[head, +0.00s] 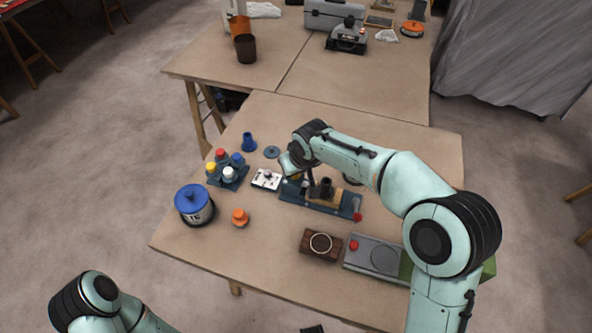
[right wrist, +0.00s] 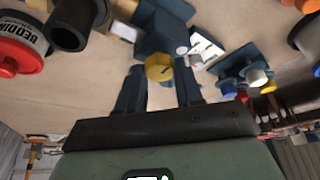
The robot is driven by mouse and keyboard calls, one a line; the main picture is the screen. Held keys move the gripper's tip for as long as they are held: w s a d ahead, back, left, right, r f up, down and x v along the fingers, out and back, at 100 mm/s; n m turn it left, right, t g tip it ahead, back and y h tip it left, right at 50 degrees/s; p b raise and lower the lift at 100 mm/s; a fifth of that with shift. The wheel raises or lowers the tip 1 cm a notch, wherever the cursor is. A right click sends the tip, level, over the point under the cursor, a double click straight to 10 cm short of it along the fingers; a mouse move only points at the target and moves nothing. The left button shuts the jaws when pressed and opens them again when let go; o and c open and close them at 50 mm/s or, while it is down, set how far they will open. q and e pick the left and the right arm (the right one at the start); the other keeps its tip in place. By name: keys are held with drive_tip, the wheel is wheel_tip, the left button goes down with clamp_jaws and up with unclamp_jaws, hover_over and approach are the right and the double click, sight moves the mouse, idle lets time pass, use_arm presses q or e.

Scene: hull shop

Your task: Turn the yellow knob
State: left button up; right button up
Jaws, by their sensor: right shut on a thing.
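The yellow knob (right wrist: 158,67) is on a dark blue fixture (right wrist: 165,28) in the right wrist view. My right gripper (right wrist: 158,82) has its two dark fingers on either side of the knob and is shut on it. In the head view my right gripper (head: 298,172) reaches down to the left end of the blue fixture (head: 330,201), and the arm mostly hides the knob there. My left arm shows at the lower left, away from the table, and its gripper is not clearly in view.
A white switch box (head: 266,179) sits close left of the fixture. A tray of coloured bottles (head: 228,181), a blue-lidded tin (head: 194,205) and an orange knob (head: 240,217) stand further left. A brown block (head: 320,245) and a grey box (head: 375,255) lie in front.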

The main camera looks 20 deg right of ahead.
drive_tip(key=m, duration=0.1)
drive_tip(key=m+h+b, duration=0.1)
drive_tip(key=m, duration=0.1)
drive_tip(key=shift+a+m+h, duration=0.2)
drive_tip(key=shift+m+h, duration=0.1)
drive_tip(key=m+h, duration=0.1)
drive_tip(key=m, duration=0.1)
drive_tip(key=shift+m, duration=0.4)
drive_tip(key=m+g+h, duration=0.1)
drive_tip(key=m, duration=0.2)
drive_tip(key=shift+a+m+p, duration=0.15)
drive_tip(key=shift+m+p, duration=0.15)
drive_tip(key=shift+m, duration=0.1)
drive_tip(key=shift+m+g+h, duration=0.3)
drive_tip(key=shift+m+g, duration=0.1)
drive_tip(key=shift+m, duration=0.4)
drive_tip(key=o, duration=1)
